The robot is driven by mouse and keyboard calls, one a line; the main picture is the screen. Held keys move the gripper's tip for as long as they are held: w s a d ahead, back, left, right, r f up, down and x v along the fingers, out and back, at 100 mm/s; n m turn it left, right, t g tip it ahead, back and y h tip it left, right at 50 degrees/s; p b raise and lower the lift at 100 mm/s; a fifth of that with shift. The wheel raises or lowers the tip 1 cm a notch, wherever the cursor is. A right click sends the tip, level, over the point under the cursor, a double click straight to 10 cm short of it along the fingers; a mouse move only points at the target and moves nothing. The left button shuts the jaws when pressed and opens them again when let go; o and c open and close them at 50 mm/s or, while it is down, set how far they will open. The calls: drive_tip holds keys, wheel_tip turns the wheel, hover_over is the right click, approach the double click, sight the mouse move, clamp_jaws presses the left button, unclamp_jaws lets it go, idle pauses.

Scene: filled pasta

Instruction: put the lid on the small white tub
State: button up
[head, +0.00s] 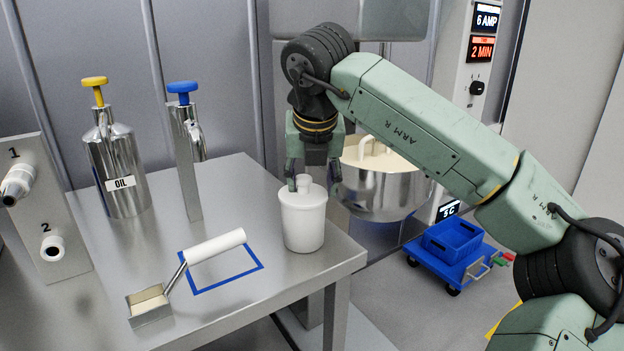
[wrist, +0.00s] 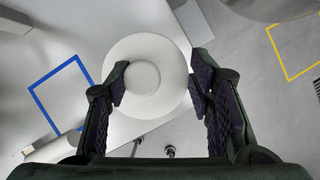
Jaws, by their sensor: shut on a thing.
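The small white tub (head: 303,226) stands upright near the right end of the steel table. The white lid (head: 303,193) with its raised knob (head: 303,181) is at the tub's top, and I see no clear gap between them. My gripper (head: 313,176) points down over it, shut on the lid by its knob. In the wrist view the round lid (wrist: 150,48) shows between the fingers of my gripper (wrist: 160,88); the left finger is close to the knob. The lid hides the tub's mouth, so I cannot tell how it is seated.
A scoop with a white handle (head: 216,246) lies across a blue outline (head: 258,268) left of the tub. An OIL canister (head: 117,170) and a blue-topped dispenser (head: 187,150) stand behind. A steel bowl (head: 385,190) and a blue cart (head: 452,250) are beyond the table's right edge.

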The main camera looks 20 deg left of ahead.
drive_tip(key=o, duration=1.5)
drive_tip(key=shift+o, duration=0.3)
drive_tip(key=o, duration=0.4)
drive_tip(key=shift+o, duration=0.2)
drive_tip(key=shift+r, duration=0.1)
drive_tip(key=shift+r+p, duration=2.5)
drive_tip(key=shift+r, duration=0.95)
drive_tip(key=shift+c, duration=0.4)
